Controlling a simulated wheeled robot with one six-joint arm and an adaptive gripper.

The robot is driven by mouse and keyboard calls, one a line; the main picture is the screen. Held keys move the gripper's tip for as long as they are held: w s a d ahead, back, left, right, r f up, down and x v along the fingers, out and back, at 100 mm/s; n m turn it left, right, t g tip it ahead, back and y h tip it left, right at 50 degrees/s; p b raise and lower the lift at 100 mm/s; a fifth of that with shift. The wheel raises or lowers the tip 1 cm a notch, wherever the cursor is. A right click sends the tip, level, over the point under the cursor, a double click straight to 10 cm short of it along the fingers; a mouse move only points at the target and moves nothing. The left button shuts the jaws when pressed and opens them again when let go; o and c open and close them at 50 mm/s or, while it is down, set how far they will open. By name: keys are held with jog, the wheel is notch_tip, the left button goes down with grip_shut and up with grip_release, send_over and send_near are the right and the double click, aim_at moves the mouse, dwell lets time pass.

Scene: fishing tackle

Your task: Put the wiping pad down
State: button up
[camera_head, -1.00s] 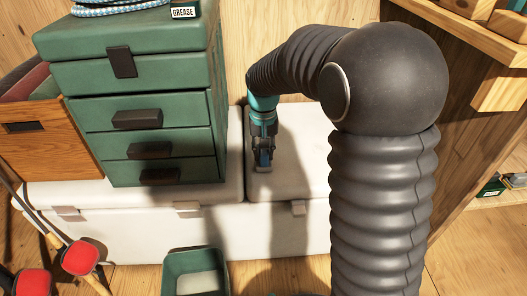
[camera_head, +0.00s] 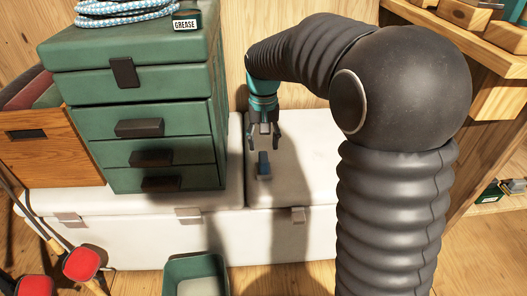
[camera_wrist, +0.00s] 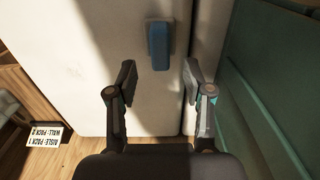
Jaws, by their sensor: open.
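The wiping pad, a small blue block with a greyish base (camera_head: 263,164), rests on the white lid of the right-hand chest (camera_head: 315,165). In the wrist view the blue pad (camera_wrist: 160,46) lies on the white lid near the seam between the two lids. My gripper (camera_head: 264,146) is open and empty, above and behind the pad in the head view. In the wrist view its two spread fingers (camera_wrist: 158,84) are apart from the pad, which shows beyond the fingertips.
A green drawer cabinet (camera_head: 160,108) stands on the left chest, close beside my gripper; its side (camera_wrist: 265,80) fills the right of the wrist view. A green bin (camera_head: 190,268) is on the floor in front. The lid's right part is clear.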

aim_at(263, 158)
notch_tip(263, 158, up, 5)
jog(key=s+d+r+t, duration=0.1)
jog(key=s+d+r, duration=0.25)
jog(key=s, duration=0.25)
jog(key=s+d+r+t, duration=0.2)
jog(key=s+d, duration=0.2)
jog(key=s, duration=0.3)
jog(key=s+d+f+t, duration=0.1)
jog(key=s+d+f, duration=0.1)
jog(key=s, duration=0.4)
jog(key=s+d+f+t, duration=0.1)
jog(key=s+d+f, duration=0.1)
jog(key=s, duration=0.5)
jog(key=shift+t+p, duration=0.3)
jog(key=shift+p, duration=0.05)
notch_tip(263, 158, up, 6)
jog(key=p, duration=0.5)
jog(key=shift+f+p, duration=0.25)
jog(key=shift+p, duration=0.05)
jog(key=shift+c, duration=0.2)
